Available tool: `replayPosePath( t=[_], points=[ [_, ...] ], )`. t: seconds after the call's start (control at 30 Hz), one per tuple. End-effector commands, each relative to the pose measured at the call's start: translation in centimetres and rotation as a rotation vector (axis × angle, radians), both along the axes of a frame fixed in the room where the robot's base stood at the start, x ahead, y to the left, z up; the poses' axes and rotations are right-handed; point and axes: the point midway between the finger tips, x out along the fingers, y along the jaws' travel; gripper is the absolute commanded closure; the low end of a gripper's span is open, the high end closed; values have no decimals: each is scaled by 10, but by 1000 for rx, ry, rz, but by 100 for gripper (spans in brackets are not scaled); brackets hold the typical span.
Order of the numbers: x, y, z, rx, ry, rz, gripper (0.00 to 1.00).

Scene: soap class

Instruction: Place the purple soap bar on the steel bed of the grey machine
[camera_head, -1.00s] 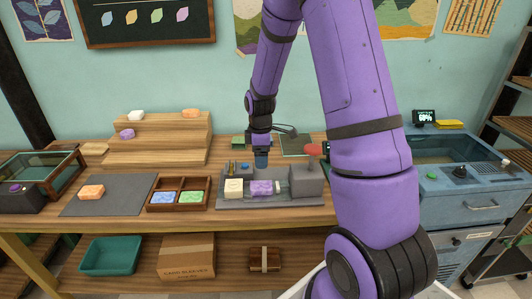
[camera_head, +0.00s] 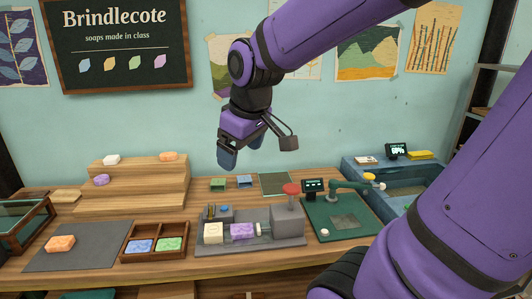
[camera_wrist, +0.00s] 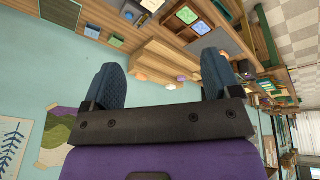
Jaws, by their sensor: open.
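A purple soap bar (camera_head: 242,230) lies on the low steel bed of the grey machine (camera_head: 289,222), between a cream block (camera_head: 213,232) and a small pale clamp-like part (camera_head: 264,229). The machine has a red knob (camera_head: 291,188) on its tall right block. My gripper (camera_head: 243,152) is open and empty, raised well above the bench and apart from the soap. In the wrist view its two blue fingers (camera_wrist: 162,84) stand wide apart with nothing held between them. A second, smaller-looking purple bar (camera_head: 101,180) lies on the wooden steps.
Wooden steps (camera_head: 150,205) with white and orange bars stand at left. An orange bar (camera_head: 61,243) lies on a grey mat (camera_head: 100,238). A wooden tray (camera_head: 154,255) holds blue and green bars. A green device (camera_head: 320,225) and blue basin (camera_head: 395,205) are at right.

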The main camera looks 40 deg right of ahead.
Motion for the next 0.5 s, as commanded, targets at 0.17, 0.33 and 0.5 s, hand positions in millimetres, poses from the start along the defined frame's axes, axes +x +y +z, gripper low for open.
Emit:
replayPosePath(
  t=[0.17, 0.33, 0.5],
  points=[
    [-48, 14, 21, 55, -72, -117, 17],
    [-82, 21, 30, 103, -116, -205, 17],
    [-98, 24, 32, 130, -135, -252, 17]
  ],
)
